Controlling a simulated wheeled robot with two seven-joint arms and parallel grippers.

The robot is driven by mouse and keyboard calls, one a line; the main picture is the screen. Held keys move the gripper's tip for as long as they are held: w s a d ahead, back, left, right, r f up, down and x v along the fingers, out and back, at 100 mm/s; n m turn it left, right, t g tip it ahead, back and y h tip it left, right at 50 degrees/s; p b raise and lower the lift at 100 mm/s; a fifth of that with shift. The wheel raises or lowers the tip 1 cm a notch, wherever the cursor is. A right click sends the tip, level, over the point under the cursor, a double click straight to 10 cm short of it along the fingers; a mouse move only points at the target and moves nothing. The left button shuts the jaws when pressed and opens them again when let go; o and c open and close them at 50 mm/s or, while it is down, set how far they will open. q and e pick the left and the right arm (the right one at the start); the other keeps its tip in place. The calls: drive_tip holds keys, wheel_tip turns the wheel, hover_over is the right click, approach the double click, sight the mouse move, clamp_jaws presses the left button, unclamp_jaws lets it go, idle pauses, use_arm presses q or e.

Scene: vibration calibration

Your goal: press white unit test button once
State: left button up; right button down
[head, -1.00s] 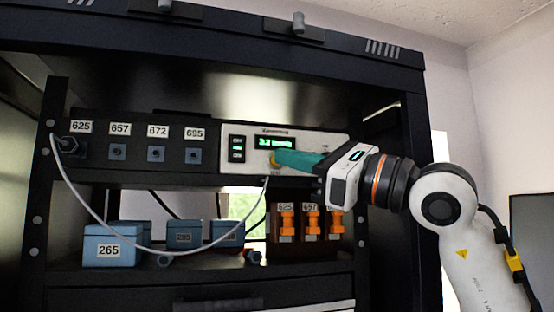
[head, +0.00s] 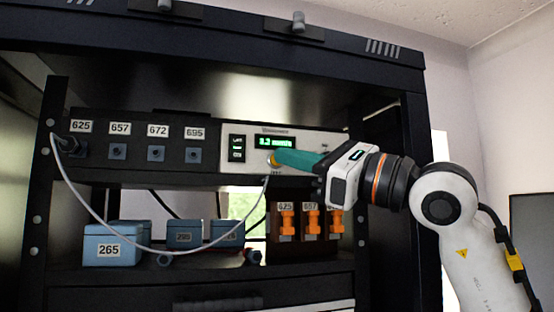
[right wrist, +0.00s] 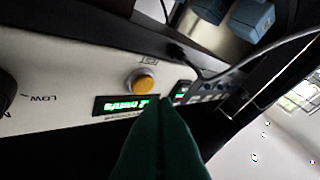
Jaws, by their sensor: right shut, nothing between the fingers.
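The white unit (head: 232,163) sits in the rack's upper shelf, with a lit green display (head: 275,142) and a small dark status panel (head: 237,148). Its yellow round button shows plainly in the right wrist view (right wrist: 145,83), above the display. In the head view the button (head: 270,160) is partly covered by my fingertips. My right gripper (head: 280,157) is shut and empty, its green fingers pointing left at the button. In the right wrist view the fingertips (right wrist: 163,103) lie close beside the button; I cannot tell whether they touch. My left gripper is not in view.
A grey cable (head: 130,245) loops from the 625 socket (head: 67,147) to beneath the unit. Blue boxes (head: 108,250) and an orange-clipped holder (head: 312,222) stand on the shelf below. A dark knob (right wrist: 6,90) marked LOW is on the unit's face. The rack post (head: 412,130) stands behind my right wrist.

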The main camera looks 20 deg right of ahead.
drive_tip(key=shift+w, duration=0.1)
idle(0.6)
drive_tip(key=shift+w, duration=0.35)
drive_tip(key=shift+w, duration=0.35)
idle(0.7)
idle(0.3)
drive_tip(key=shift+s+f, duration=0.1)
drive_tip(key=shift+s, duration=0.6)
